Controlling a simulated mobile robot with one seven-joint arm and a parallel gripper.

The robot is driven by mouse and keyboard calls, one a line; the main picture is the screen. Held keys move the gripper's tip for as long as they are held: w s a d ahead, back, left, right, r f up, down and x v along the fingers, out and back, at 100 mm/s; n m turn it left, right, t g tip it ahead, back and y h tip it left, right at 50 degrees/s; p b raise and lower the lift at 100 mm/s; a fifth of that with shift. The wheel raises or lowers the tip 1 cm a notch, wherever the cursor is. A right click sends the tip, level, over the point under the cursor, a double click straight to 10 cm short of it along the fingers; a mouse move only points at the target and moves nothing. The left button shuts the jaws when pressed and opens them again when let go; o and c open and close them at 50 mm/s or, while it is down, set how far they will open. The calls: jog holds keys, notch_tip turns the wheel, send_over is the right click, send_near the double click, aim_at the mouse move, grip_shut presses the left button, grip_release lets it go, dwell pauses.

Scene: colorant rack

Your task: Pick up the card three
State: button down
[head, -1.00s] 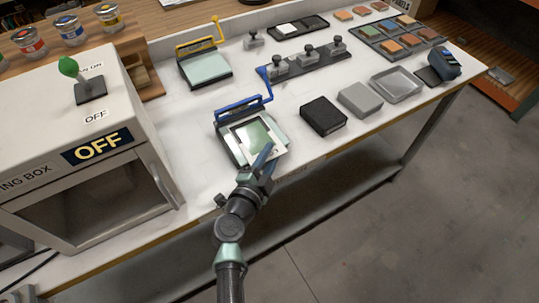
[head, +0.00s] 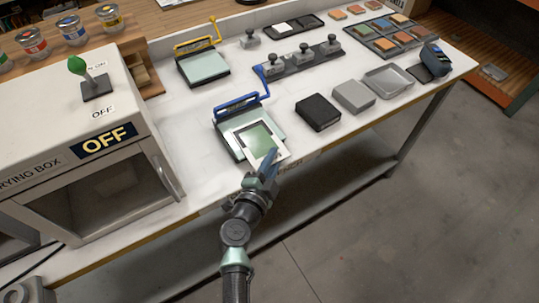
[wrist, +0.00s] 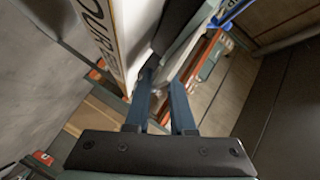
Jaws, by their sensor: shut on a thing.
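A flat card (head: 280,152) with a whitish border and a dark-edged green middle lies over the green pad of the blue-handled press (head: 239,101). I take it for card three; no number on it is readable. My gripper (head: 269,163) is at the card's near right edge, by the table's front, shut on that edge. In the wrist view my two fingers (wrist: 163,98) reach toward a pale thin edge, and the card itself is hard to make out there. I cannot tell whether the card is clear of the press.
A drying box (head: 70,150) marked OFF stands at left. A yellow-handled press (head: 203,66) is behind. A black block (head: 318,113), a grey block (head: 353,96) and a grey tray (head: 389,82) stand to the right. Free white tabletop (head: 170,110) lies left of the blue press.

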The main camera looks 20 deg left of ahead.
jog(key=shift+s+d+f, duration=0.2)
jog(key=shift+f, duration=0.05)
jog(key=c, duration=0.7)
grip_release()
jog(key=shift+w+a, duration=0.1)
jog(key=shift+w, duration=0.05)
jog(key=shift+r, duration=0.1)
jog(key=shift+s+r, duration=0.15)
jog(key=shift+s, duration=0.3)
jog(key=s, duration=0.4)
jog(key=s+r+p, duration=0.1)
jog(key=s, duration=0.3)
jog(key=s+r, duration=0.1)
jog(key=s, duration=0.2)
jog(key=shift+s+r+p, duration=0.15)
jog(key=shift+s+p, duration=0.2)
jog(key=shift+s, duration=0.05)
